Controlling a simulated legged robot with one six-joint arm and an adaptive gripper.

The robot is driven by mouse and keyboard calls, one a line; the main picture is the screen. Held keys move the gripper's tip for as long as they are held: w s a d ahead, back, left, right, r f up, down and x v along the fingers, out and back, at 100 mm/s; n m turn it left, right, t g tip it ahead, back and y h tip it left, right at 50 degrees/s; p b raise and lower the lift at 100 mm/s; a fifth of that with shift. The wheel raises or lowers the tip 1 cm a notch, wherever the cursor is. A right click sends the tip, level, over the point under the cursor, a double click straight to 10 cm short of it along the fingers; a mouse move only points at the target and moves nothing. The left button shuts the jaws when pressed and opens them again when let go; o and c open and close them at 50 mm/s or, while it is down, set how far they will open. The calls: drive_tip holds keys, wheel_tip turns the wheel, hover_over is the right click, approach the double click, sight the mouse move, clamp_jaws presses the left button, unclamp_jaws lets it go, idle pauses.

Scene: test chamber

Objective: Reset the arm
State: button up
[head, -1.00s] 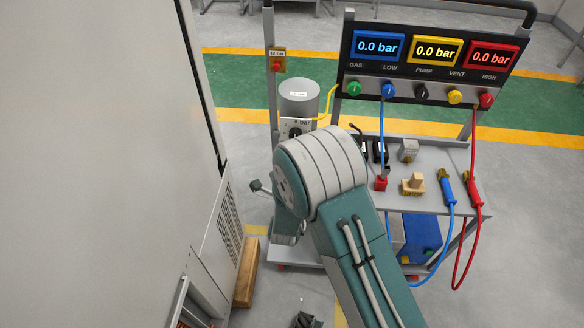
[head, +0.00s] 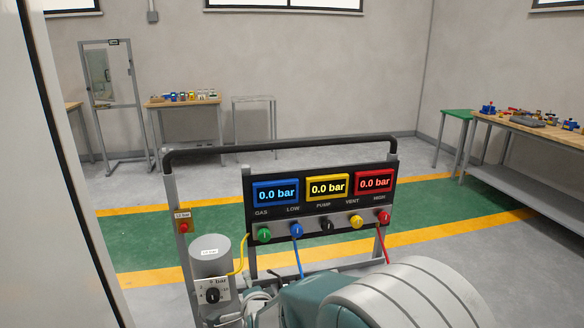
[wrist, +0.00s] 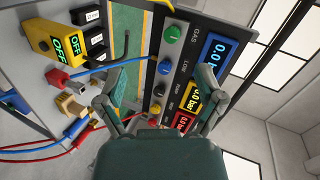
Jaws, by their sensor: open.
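My gripper (wrist: 174,72) shows in the wrist view with its two fingers spread apart and nothing between them. Behind the fingers is the gauge panel (wrist: 165,75), seen sideways, with its knobs and displays. In the head view my arm fills the lower right, and the gripper cannot be made out clearly. The panel (head: 320,205) stands just beyond the arm, its blue, yellow and red displays each reading 0.0 bar.
The cart's handle rail (head: 280,145) rises behind the panel. A grey cylinder (head: 209,262) stands left of it. Workbenches (head: 545,135) stand farther back.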

drive_tip(key=s+d+r+n+g+h, duration=0.1)
drive_tip(key=s+d+r+n+g, duration=0.15)
drive_tip(key=s+d+r, duration=0.35)
drive_tip(key=s+d+r+n+g, duration=0.1)
drive_tip(key=s+d+r+n, duration=0.25)
drive_tip(key=d, duration=0.35)
drive_tip(key=s+d+n+g+h, duration=0.1)
drive_tip(key=s+d+n+g, duration=0.1)
drive_tip(key=s+d, duration=0.4)
drive_tip(key=s+d+r+n+g+h, duration=0.1)
drive_tip(key=s+d+n, duration=0.3)
drive_tip(key=s, duration=0.8)
drive_tip(key=shift+s+d+r+g+h, duration=0.15)
drive_tip(key=shift+s+d+g+h, duration=0.35)
drive_tip(key=shift+d, duration=0.6)
drive_tip(key=shift+w, duration=0.1)
